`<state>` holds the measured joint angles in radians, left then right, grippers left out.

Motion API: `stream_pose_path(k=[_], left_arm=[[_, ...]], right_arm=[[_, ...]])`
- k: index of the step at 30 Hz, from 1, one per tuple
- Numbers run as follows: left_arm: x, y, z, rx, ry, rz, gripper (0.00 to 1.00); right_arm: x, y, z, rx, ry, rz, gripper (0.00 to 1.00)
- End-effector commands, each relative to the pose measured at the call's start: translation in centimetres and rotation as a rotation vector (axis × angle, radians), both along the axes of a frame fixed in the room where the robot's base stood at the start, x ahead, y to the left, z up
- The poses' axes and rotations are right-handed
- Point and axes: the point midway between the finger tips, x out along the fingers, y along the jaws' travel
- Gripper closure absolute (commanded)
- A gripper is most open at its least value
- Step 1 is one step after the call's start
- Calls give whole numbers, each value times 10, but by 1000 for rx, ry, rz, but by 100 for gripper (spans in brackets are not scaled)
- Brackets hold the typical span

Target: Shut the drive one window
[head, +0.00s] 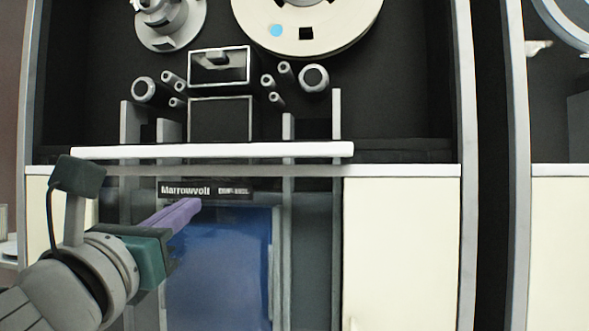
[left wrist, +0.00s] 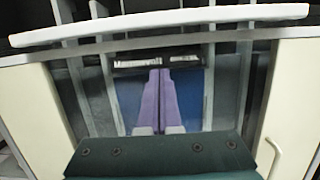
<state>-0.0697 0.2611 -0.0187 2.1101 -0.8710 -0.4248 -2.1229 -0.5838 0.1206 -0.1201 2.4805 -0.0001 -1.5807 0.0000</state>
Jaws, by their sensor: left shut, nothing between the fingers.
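A tape drive fills the middle of the head view. A long white bar (head: 215,151) crosses its front, just below the dark tape bay, and looks like the edge of the window; it also shows at the top of the left wrist view (left wrist: 160,22). The tape bay above the bar stands uncovered as far as I can tell. My left gripper (head: 197,204) is in front of the blue panel, below the bar and apart from it. Its purple fingers are together and empty, and show in the left wrist view (left wrist: 160,74). My right gripper is not in view.
A dark label reading Marrowvolt (head: 187,190) sits above the blue panel (head: 220,270). Cream panels (head: 400,245) flank it. Tape reels (head: 305,28) and several rollers (head: 314,77) are above. Another drive (head: 558,220) stands at the right, past a dark gap.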

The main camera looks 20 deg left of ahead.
Motion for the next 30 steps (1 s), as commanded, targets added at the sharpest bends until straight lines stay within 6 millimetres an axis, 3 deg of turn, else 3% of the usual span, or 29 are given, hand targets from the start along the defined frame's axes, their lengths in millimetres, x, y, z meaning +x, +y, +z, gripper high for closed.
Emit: stream_pose_path(k=[4, 6, 12, 25, 30], left_arm=[[26, 6, 14, 0, -3, 1, 100], [24, 6, 28, 1, -3, 0, 100], [23, 6, 44, -1, 0, 0, 100], [23, 6, 46, -2, 1, 0, 100], [23, 5, 58, 0, 2, 0, 100]], right_arm=[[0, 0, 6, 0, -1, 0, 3], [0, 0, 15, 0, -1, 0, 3], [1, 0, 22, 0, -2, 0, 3], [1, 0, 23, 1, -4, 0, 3], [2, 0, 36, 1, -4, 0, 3]])
